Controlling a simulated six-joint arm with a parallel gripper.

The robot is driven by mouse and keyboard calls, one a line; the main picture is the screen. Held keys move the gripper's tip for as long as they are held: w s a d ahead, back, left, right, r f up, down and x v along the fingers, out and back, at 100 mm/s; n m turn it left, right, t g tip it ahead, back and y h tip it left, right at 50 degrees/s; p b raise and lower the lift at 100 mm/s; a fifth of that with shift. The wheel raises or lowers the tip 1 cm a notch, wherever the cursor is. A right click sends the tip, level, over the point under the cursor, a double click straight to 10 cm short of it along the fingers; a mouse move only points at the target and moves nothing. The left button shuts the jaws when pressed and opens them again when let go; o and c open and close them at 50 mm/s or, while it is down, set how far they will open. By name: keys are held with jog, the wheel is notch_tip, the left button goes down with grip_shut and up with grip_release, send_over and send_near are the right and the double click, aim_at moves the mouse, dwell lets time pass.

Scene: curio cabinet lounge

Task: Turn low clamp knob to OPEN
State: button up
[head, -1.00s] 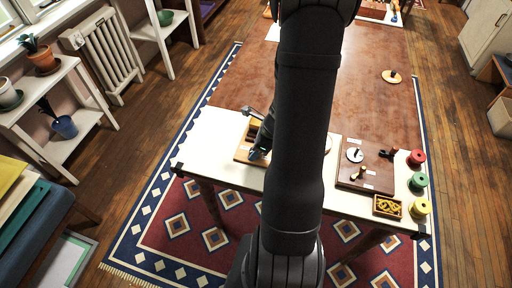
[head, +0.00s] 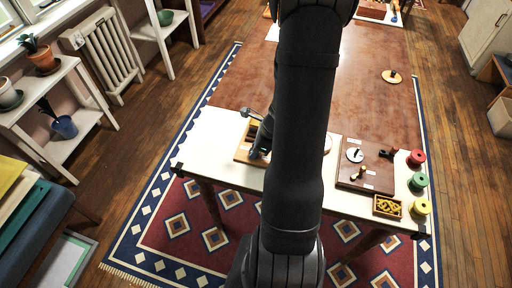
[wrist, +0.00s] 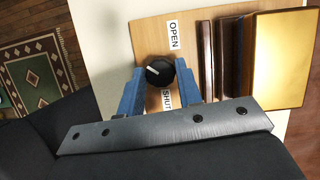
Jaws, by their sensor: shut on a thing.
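The low clamp knob (wrist: 159,71) is a round black knob with a pale pointer line, in the wrist view. It sits on a light wooden board (wrist: 150,33) between an OPEN label (wrist: 173,35) above and a SHUT label (wrist: 167,99) below. The pointer line slants toward the upper left. My gripper (wrist: 160,80) has its two blue fingers on either side of the knob and is shut on it. In the head view the board (head: 241,155) is partly hidden by my arm, and the knob cannot be seen there.
Dark book-like slabs and a gold-yellow block (wrist: 283,58) stand on the board right of the knob.

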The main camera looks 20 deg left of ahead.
jog(key=n+g, duration=0.1)
jog(key=n, duration=0.2)
jog(key=shift+w+n+h, duration=0.1)
jog(key=shift+n+h, duration=0.2)
jog(key=n+g, duration=0.1)
jog(key=n, duration=0.3)
jog(key=shift+a+g+h, duration=0.1)
jog(key=shift+g+h, duration=0.2)
jog(key=shift+g, duration=0.1)
jog(key=shift+n, duration=0.3)
jog(key=o, duration=1)
jog(key=shift+w, duration=0.1)
jog(key=v, duration=1.7)
jog(key=shift+a+r, duration=0.1)
jog(key=shift+r, duration=0.15)
